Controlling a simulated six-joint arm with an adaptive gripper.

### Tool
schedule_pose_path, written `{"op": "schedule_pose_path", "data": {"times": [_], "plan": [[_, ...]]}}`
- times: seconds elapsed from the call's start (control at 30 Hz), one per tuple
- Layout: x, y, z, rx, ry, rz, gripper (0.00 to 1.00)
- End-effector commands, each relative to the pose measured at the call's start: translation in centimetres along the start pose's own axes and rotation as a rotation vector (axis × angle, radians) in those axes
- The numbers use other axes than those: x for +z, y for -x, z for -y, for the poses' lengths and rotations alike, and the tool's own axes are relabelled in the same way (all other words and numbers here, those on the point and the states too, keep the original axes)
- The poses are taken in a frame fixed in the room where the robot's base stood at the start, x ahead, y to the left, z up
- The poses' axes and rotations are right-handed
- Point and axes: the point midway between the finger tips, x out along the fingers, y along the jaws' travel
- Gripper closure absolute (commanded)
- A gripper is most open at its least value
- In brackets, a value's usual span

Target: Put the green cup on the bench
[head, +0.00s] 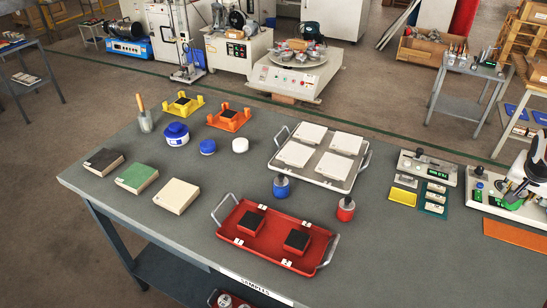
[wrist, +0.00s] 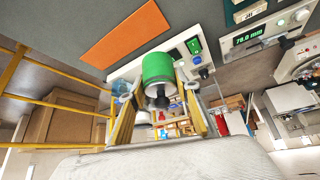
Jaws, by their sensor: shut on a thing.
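The green cup (wrist: 157,66) is round, with a dark stem or fitting below it in the picture. It is between the two fingers of my gripper (wrist: 160,95), which is shut on it. In the head view my gripper (head: 521,182) is at the right edge, over a grey device, with a bit of the green cup (head: 512,205) showing below it. I cannot tell whether the cup touches the device. The bench (head: 300,200) has a dark grey top.
A blue-bodied piece (head: 281,187) and a red-bodied piece (head: 345,208) stand near the red tray (head: 272,252). A grey tray (head: 278,165) holds several white tiles. An orange mat (head: 515,233) lies at the right. Bare bench lies between the red tray and the mat.

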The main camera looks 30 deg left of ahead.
Motion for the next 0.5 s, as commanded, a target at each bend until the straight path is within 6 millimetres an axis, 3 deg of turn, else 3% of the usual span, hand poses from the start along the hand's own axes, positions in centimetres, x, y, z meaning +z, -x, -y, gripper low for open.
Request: {"op": "schedule_pose_path", "data": {"times": [0.27,0.5], "plan": [[0.5,0.3,5.8,-0.049,0.078,0.002,0.93],[1.8,1.2,13.6,-0.117,0.187,0.001,0.93]]}}
